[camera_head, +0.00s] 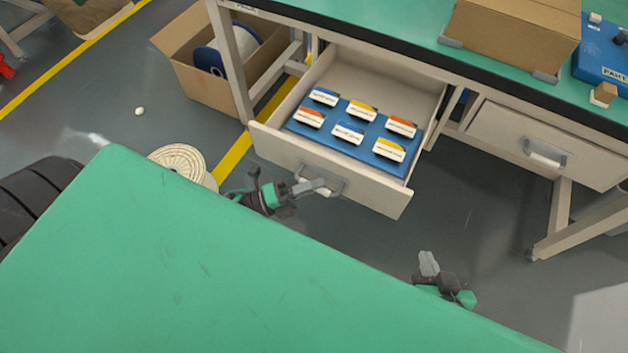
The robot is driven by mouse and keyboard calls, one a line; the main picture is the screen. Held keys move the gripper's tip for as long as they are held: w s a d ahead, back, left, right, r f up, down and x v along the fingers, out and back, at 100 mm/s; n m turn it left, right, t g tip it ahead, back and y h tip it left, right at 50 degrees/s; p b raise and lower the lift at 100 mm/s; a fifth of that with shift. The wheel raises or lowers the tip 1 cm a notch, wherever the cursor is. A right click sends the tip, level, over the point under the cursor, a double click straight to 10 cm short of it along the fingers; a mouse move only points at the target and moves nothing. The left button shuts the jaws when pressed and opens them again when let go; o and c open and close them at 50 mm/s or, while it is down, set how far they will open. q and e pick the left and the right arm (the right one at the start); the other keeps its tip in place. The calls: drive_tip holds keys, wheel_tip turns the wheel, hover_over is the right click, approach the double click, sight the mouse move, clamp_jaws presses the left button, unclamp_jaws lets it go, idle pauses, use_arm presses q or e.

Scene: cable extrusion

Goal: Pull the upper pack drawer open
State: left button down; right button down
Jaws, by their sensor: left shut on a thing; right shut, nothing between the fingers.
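The upper pack drawer (375,190) is pulled out from under the green-topped workbench. Inside it lies a blue mat (318,139) with several small labelled packs in two rows. My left gripper (322,187) is at the drawer's front and is shut on its metal handle (338,186). My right gripper (428,262) is shut and empty, low and to the right of the drawer, apart from it.
A second, closed drawer (500,138) with a handle is at the right. A cardboard box (190,85) with a spool stands on the floor at left. A closed cardboard box (510,35) sits on the bench (405,47). A green surface (200,270) fills the foreground.

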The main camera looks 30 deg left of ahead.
use_arm(q)
drive_tip(key=c, duration=1.4)
unclamp_jaws()
drive_tip(key=shift+v, duration=6.95)
